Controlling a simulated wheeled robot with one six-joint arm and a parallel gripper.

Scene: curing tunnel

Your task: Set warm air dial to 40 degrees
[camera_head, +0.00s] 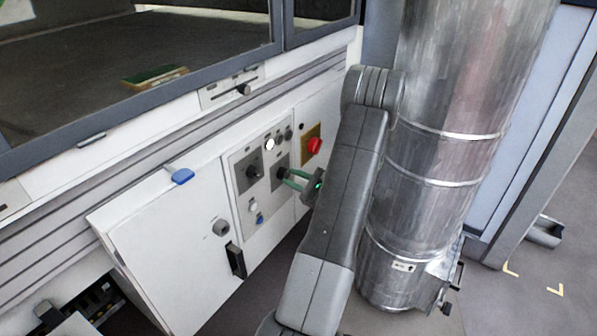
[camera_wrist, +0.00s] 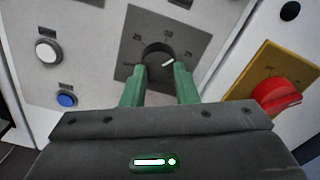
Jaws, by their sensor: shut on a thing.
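A round black dial (camera_wrist: 157,51) sits on a grey square plate (camera_wrist: 128,75) in the wrist view. Its white pointer mark is tilted toward the upper right. Small numbers are printed around it, too blurred to read surely. My gripper (camera_wrist: 160,68) has its two green fingers on either side of the dial's lower part, shut on it. In the head view, my gripper (camera_head: 288,176) reaches from the right to the right-hand dial (camera_head: 280,174) on the white control panel (camera_head: 246,203). My fingers partly cover that dial. No label names it legibly.
A second black dial (camera_head: 253,171) is just left. A red rotary switch (camera_head: 315,146) on a yellow plate is close at right; it also shows in the wrist view (camera_wrist: 276,96). A white button (camera_wrist: 47,51) and blue button (camera_wrist: 67,99) are at left. A metal duct (camera_head: 450,120) stands beside my arm.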

